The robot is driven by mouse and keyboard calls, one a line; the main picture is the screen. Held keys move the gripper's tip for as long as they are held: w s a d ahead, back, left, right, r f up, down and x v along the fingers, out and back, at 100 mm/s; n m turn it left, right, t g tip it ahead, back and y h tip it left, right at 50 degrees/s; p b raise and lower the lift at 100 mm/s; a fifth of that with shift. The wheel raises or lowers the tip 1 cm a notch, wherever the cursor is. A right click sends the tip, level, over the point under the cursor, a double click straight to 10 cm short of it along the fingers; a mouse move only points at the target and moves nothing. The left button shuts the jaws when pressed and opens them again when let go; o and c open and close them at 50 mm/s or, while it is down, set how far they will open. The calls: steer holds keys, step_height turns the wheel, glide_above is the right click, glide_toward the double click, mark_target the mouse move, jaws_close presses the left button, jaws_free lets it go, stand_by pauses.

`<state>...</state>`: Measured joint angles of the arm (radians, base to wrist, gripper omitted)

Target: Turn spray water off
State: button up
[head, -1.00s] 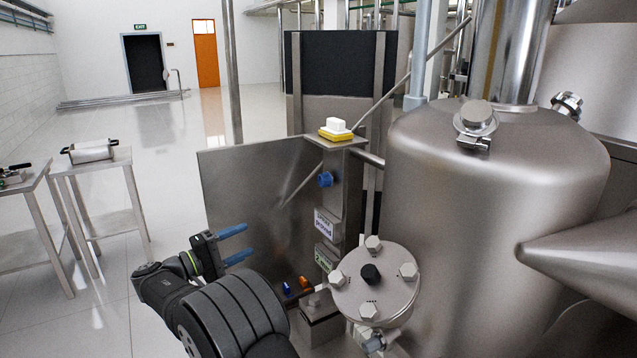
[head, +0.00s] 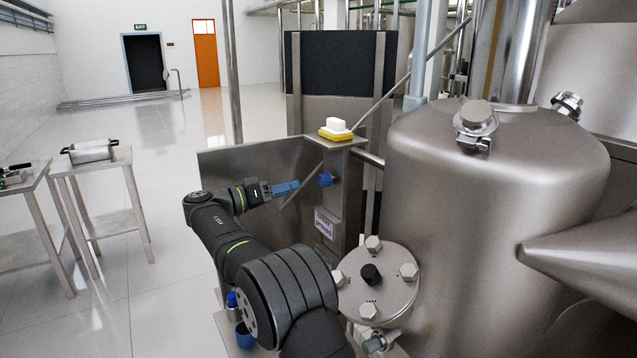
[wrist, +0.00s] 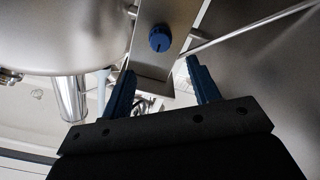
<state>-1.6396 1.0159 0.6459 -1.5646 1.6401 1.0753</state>
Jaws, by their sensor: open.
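A blue round knob (head: 325,179) sits on the steel post beside the large tank. A label plate (head: 324,223) is on the post below it; its text is too small to read surely. My gripper (head: 297,186) is just left of the knob, with its blue fingers pointing toward it. In the wrist view the knob (wrist: 160,39) is ahead, beyond the fingertips. My gripper (wrist: 160,72) is open there and empty, with a finger to each side. The knob is apart from both fingers.
A steel tank (head: 495,200) stands right, with a bolted round flange (head: 375,285) before it. A white and yellow block (head: 336,129) lies on the post's top. A thin diagonal rod (wrist: 260,22) runs near the knob. Steel tables (head: 96,165) stand left.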

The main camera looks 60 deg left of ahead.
mark_target(320, 181)
steer(key=w, duration=1)
steer(key=shift+w, duration=0.1)
steer(key=c, duration=1)
